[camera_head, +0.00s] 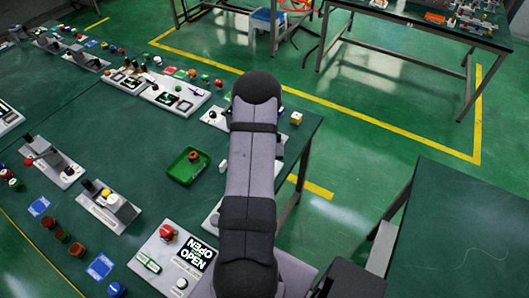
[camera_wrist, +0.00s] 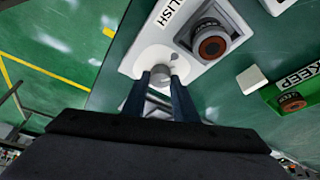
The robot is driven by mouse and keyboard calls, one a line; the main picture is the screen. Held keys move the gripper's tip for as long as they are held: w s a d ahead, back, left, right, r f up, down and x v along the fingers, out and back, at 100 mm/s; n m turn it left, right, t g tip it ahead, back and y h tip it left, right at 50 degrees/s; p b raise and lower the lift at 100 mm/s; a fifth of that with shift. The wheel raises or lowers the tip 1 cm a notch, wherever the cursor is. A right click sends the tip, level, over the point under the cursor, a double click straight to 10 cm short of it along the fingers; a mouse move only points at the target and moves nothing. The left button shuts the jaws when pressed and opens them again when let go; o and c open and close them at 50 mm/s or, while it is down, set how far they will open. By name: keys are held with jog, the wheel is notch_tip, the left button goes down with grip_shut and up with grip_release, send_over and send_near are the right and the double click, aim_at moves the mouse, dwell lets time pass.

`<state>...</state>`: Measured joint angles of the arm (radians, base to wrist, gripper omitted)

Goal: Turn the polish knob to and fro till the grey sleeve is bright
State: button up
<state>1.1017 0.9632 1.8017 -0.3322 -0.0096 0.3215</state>
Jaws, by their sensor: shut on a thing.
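In the wrist view, the polish knob (camera_wrist: 160,75) is a small pale round knob at the near end of a white panel (camera_wrist: 147,58) whose label reads "LISH" in part. My gripper (camera_wrist: 163,77) has its two dark fingers on either side of the knob, shut on it. On the same panel, a dark square holder (camera_wrist: 217,22) carries a round piece (camera_wrist: 211,46) with a dark grey rim and a red-brown centre. I take this rim to be the sleeve; it looks dull, not bright. In the camera_head view my arm hides the gripper and knob.
A green tray (camera_head: 183,178) holds a red-brown piece (camera_head: 193,156); the wrist view shows its "KEEP" label (camera_wrist: 299,78). A small white block (camera_wrist: 252,79) lies between tray and panel. Another panel with a red button (camera_head: 167,232) stands lower left. The table edge is close by.

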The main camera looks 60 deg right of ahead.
jog(key=shift+w+d+r+n+p, duration=0.15)
jog(key=shift+r+n+p, duration=0.15)
jog(key=shift+p, duration=0.9)
jog(key=shift+f+p, duration=0.2)
jog(key=shift+p, duration=0.15)
jog(key=o, duration=1.1)
jog(key=shift+c, duration=0.2)
jog(key=shift+f, duration=0.1)
jog(key=v, duration=0.6)
jog(key=shift+s+a+r, duration=0.15)
jog(key=shift+r, duration=0.2)
jog(key=shift+s+a+r, duration=0.2)
jog(key=shift+r, duration=0.15)
jog(key=shift+w, duration=0.1)
